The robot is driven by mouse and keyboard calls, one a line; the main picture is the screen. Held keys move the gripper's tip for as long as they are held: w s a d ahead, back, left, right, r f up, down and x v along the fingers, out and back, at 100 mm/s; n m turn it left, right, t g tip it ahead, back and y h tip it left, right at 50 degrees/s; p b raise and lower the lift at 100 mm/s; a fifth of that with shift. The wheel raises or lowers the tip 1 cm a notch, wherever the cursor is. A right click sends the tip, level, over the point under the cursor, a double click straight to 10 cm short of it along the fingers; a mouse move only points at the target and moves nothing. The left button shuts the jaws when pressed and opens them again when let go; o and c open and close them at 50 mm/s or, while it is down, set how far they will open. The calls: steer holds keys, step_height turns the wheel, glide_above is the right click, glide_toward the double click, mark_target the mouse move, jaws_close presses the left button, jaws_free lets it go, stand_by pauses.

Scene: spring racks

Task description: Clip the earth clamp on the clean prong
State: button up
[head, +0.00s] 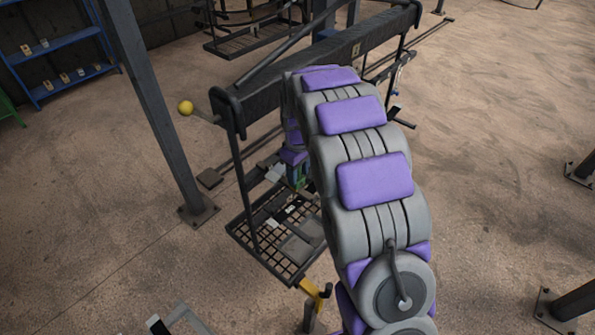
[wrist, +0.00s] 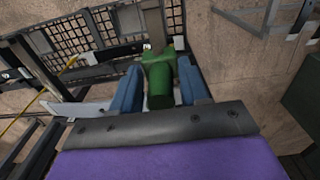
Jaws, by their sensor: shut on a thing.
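My gripper (wrist: 160,88) is shut on a green clamp (wrist: 160,85), which lies between its two blue fingers in the wrist view. The clamp's far end meets or overlaps a flat grey bar (wrist: 179,28) beyond it. I cannot tell whether the bar is a prong, whether it is clean, or whether the clamp touches it. In the head view my gripper (head: 297,174) is small and partly hidden by my arm, beside the dark rack frame and above a mesh tray. No prong can be made out there.
The mesh tray (head: 246,234) hangs low under the dark rack beam (head: 270,98). A yellow ball (head: 186,107) sticks out left of the beam. A grey post (head: 150,105) stands at left, and a blue shelf (head: 60,52) beyond. The floor at right is mostly clear.

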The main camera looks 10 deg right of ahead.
steer(key=shift+f+b, duration=0.3)
steer(key=shift+f, duration=0.5)
stand_by(0.4)
steer(key=o, duration=1.1)
step_height(320, 180, up, 17)
steer(key=b, duration=0.1)
steer(key=shift+s, duration=0.15)
steer(key=s+f+m+b, duration=0.2)
steer(key=s+f+b, duration=0.3)
steer(key=s, duration=0.8)
steer(key=s+f+m+g+b, duration=0.1)
steer(key=s+f+m+b, duration=0.2)
steer(key=s+f, duration=0.6)
steer(key=s+f+m+g+b, duration=0.1)
steer(key=s+f+b, duration=0.6)
steer(key=s, duration=1.2)
steer(key=shift+s+a+f+m+b, duration=0.15)
steer(key=shift+s+f+m+b, duration=0.15)
steer(key=shift+m+b, duration=0.3)
steer(key=shift+w, duration=0.1)
